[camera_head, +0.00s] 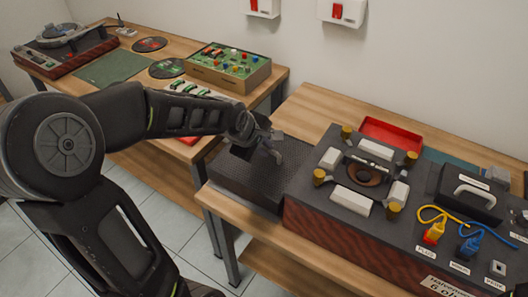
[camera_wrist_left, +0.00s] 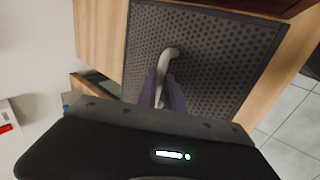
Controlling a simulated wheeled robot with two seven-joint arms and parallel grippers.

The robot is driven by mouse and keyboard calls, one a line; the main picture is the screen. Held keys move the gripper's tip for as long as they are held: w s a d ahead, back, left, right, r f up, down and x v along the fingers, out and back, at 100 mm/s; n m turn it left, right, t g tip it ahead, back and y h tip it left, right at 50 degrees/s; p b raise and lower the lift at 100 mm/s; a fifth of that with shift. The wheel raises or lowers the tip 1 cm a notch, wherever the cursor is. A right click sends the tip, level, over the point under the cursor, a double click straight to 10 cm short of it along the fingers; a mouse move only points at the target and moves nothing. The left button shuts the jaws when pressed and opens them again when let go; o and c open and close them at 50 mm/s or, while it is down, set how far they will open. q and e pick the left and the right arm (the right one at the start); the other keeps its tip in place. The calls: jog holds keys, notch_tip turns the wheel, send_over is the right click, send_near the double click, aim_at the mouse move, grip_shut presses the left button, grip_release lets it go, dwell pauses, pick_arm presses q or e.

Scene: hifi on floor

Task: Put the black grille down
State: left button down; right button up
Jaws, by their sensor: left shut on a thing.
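The black grille (camera_head: 285,158) is a dark perforated panel at the left end of the near wooden table, beside the large hi-fi unit. It lies about level, and I cannot tell whether its underside touches the wood. In the left wrist view the grille (camera_wrist_left: 225,50) fills the upper middle, with bare wood on both sides. My left gripper (camera_head: 272,145) is above it, shut on its curved grey handle (camera_wrist_left: 170,55). The left wrist view also shows the gripper's fingertips (camera_wrist_left: 166,82) on the handle. My right gripper is not in view.
The hi-fi unit (camera_head: 330,228), with knobs, pale blocks and coloured plugs, stands right of the grille. A red tray (camera_head: 390,131) is behind it. A second table (camera_head: 125,62) at the back left holds a turntable (camera_head: 66,42) and a green board (camera_head: 228,65). A gap separates the tables.

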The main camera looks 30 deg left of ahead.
pick_arm(q)
jog(key=shift+f, duration=0.85)
jog(key=shift+f, duration=0.2)
jog(key=c, duration=1.5)
grip_release()
jog(key=shift+o, duration=0.2)
jog(key=shift+r, duration=0.1)
jog(key=shift+r, duration=0.15)
jog(key=v, duration=1.2)
